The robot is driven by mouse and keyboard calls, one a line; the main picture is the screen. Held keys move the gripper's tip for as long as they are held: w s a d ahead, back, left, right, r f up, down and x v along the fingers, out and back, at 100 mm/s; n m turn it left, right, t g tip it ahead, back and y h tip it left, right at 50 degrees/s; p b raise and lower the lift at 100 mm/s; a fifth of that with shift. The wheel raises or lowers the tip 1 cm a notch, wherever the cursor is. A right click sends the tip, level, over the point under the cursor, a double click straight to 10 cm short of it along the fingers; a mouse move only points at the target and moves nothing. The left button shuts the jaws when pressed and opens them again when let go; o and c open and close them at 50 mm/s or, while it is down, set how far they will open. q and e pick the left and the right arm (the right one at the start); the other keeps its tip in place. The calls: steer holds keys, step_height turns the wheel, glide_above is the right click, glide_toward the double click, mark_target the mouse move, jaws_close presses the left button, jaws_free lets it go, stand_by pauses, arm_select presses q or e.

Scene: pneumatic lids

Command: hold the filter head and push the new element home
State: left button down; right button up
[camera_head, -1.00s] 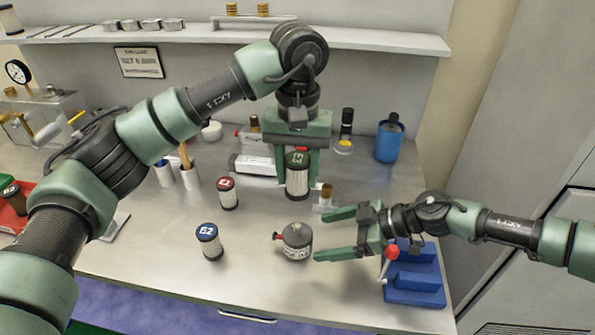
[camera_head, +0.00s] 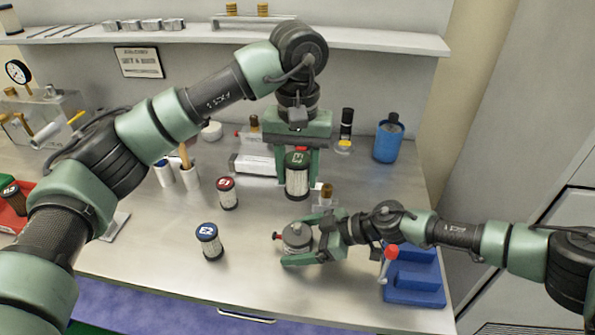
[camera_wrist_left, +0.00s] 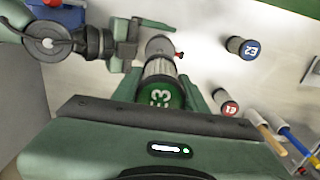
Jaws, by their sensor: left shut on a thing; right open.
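My left gripper (camera_head: 297,182) is shut on the green-topped E3 element (camera_head: 297,172) and holds it upright behind the filter head. In the left wrist view the green E3 top (camera_wrist_left: 163,97) sits between the fingers. The filter head (camera_head: 296,237), a grey round body with a small red knob on its left, stands on the bench. My right gripper (camera_head: 304,240) is open, with one finger on the far side of the head and one on the near side. Whether the fingers touch it, I cannot tell. The head's inside is hidden.
The red-topped E1 element (camera_head: 227,193) and blue-topped E2 element (camera_head: 208,242) stand to the left. A blue stepped block (camera_head: 415,278) and a red-knobbed lever (camera_head: 391,253) are at right. A blue cup (camera_head: 389,140) stands behind. The front-left bench is clear.

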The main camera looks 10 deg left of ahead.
arm_select(q)
steer(key=shift+r, duration=0.1)
stand_by(0.3)
steer(key=shift+r+p, duration=0.45)
steer(key=shift+p, duration=0.1)
arm_select(e)
steer(key=shift+r, duration=0.1)
arm_select(q)
steer(key=shift+r, duration=0.2)
steer(key=shift+r+p, duration=0.3)
steer(key=shift+p, duration=0.2)
arm_select(e)
steer(key=c, duration=1.3)
steer(key=shift+o, duration=0.2)
arm_select(q)
steer(key=shift+r, duration=0.15)
